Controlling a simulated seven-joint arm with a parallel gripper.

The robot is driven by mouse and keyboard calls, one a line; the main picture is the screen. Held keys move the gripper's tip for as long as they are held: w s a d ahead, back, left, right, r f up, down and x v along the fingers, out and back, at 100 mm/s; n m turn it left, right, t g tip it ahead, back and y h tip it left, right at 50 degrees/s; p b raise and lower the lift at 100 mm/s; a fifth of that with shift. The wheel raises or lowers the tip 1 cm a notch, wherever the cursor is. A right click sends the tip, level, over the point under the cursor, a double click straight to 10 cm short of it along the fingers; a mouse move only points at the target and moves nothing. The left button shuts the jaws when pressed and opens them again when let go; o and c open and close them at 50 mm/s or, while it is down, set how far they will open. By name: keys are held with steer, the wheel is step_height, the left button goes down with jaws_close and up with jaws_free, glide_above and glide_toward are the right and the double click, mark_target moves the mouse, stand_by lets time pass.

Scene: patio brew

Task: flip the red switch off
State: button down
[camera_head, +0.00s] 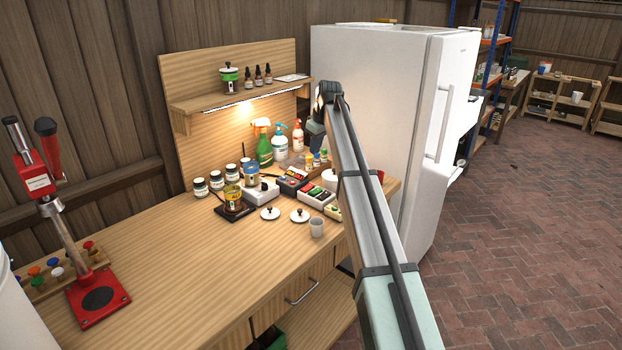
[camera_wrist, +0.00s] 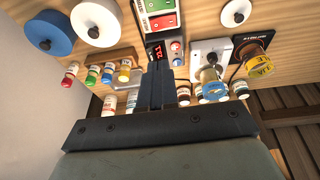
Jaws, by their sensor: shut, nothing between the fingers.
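In the wrist view a small dark box with a lit red display (camera_wrist: 158,52) stands on the wooden bench. A small red control (camera_wrist: 176,46) shows on its top, beside a pale one; I cannot tell whether it is the red switch or which way it is set. In the head view the same box (camera_head: 291,181) stands mid-bench, its controls too small to read. My gripper (camera_wrist: 161,68) is shut and empty. Its fingertips appear over the near edge of the box and hide part of it; contact cannot be told. In the head view my arm hides the fingertips.
A white box (camera_wrist: 216,49) with a jar stands right of the dark box. The front left bench top (camera_head: 190,270) is clear.

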glide_above(307, 187)
steer(key=d, duration=0.1)
steer(key=f, duration=1.2)
steer(key=shift+s+d, duration=0.1)
steer(key=shift+d, duration=0.1)
steer(key=shift+f, duration=0.8)
steer(key=shift+d, duration=0.1)
steer(key=shift+w+d+f, duration=0.1)
steer(key=shift+w+f, duration=0.15)
steer(key=shift+f, duration=0.15)
steer(key=shift+s, duration=0.15)
steer(key=shift+s+a+r, duration=0.25)
steer(key=shift+s+a, duration=0.2)
steer(key=shift+a, duration=0.1)
steer(key=shift+r, duration=0.1)
